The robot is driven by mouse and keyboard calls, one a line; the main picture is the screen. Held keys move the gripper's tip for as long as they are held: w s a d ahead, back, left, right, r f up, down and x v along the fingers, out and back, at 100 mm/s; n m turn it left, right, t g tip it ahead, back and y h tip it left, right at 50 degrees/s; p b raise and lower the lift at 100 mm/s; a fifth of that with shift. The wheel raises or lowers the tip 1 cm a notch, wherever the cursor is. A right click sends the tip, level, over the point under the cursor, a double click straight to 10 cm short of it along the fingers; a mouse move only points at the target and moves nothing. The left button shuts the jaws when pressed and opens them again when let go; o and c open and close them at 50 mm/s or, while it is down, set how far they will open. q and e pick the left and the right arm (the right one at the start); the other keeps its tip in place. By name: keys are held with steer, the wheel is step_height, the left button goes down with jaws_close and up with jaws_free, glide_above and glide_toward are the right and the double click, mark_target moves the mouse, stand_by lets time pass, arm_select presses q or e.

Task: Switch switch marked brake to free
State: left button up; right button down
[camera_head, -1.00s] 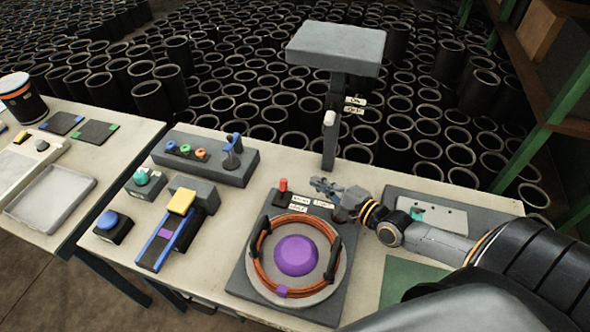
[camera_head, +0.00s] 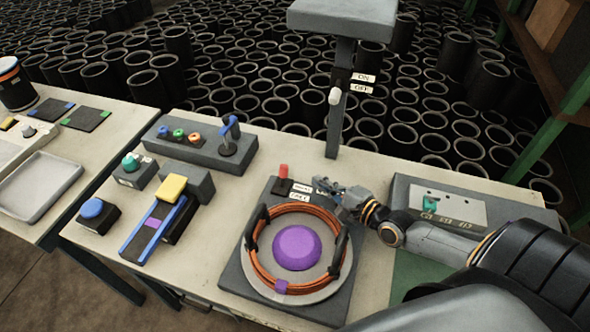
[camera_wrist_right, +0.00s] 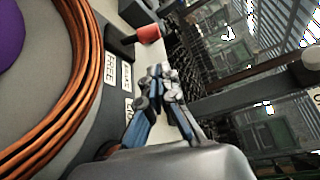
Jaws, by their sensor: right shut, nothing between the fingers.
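The device with an orange-brown coil (camera_head: 335,218) and a purple dome (camera_head: 296,248) stands on the table in the head view. At its back edge is a small switch with a red lever (camera_head: 283,170), upright in that view. The red tip also shows in the right wrist view (camera_wrist_right: 148,34). Small white labels (camera_head: 299,196) lie beside it; one reads FREE in the wrist view (camera_wrist_right: 110,68). My right gripper (camera_head: 318,183) is shut and empty, just right of the lever and close to the labels, apart from the lever. It also shows in the wrist view (camera_wrist_right: 160,72). My left gripper is out of view.
A grey post with a white knob (camera_head: 335,96) and ON and OFF labels stands behind. A grey box with a teal switch (camera_head: 429,204) is to the right. A belt with a yellow block (camera_head: 173,187) and a grey control box (camera_head: 205,145) are to the left.

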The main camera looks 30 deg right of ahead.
mark_target(283, 177)
steer(key=shift+w, duration=0.1)
steer(key=shift+w, duration=0.2)
steer(key=p+x, duration=0.1)
steer(key=x, duration=0.8)
steer(key=shift+w+a, duration=0.1)
steer(key=shift+w, duration=0.1)
steer(key=shift+f, duration=0.1)
steer(key=shift+s+a+r+p, duration=0.5)
steer(key=shift+s+a+p, duration=0.05)
steer(key=shift+a, duration=0.05)
steer(key=shift+s+a, duration=0.2)
